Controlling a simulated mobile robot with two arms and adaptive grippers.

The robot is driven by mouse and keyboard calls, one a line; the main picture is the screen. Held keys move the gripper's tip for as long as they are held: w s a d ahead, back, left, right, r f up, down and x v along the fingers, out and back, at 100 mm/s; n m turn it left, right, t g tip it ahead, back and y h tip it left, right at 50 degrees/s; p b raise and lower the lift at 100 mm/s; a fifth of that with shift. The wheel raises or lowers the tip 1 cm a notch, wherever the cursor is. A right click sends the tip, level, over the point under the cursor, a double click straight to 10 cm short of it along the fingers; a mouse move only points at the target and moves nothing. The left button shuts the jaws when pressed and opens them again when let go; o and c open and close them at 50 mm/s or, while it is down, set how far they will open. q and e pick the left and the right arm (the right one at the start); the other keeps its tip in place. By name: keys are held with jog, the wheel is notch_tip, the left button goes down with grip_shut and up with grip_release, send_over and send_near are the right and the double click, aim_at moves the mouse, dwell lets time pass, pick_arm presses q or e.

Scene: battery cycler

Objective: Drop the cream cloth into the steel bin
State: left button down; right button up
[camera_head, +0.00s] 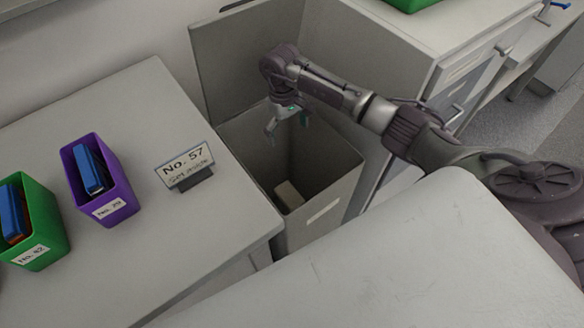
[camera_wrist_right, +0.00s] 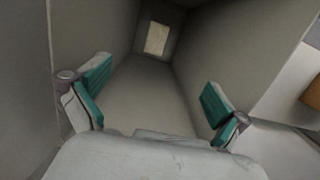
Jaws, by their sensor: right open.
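The steel bin (camera_head: 325,185) is a grey open-topped box between the left table and the cabinet, with its lid raised at the back. The cream cloth (camera_head: 289,194) lies at the bottom of the bin as a small pale rectangle. It also shows in the right wrist view (camera_wrist_right: 157,39), at the far end of the bin's inside. My right gripper (camera_head: 287,128) is over the bin's mouth, pointing down. In the right wrist view its teal-padded fingers (camera_wrist_right: 157,95) are wide apart with nothing between them. My left gripper is not in view.
On the left table (camera_head: 130,270) stand a purple container (camera_head: 122,205), a green container (camera_head: 45,245) and a "No. 57" sign (camera_head: 185,166). A cabinet (camera_head: 400,45) stands right of the bin. A bare pale surface (camera_head: 400,260) fills the foreground.

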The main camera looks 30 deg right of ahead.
notch_tip(320, 180, up, 12)
jog(key=w, duration=0.1)
jog(key=shift+w, duration=0.2)
dwell(0.3)
jog(key=shift+a, duration=0.1)
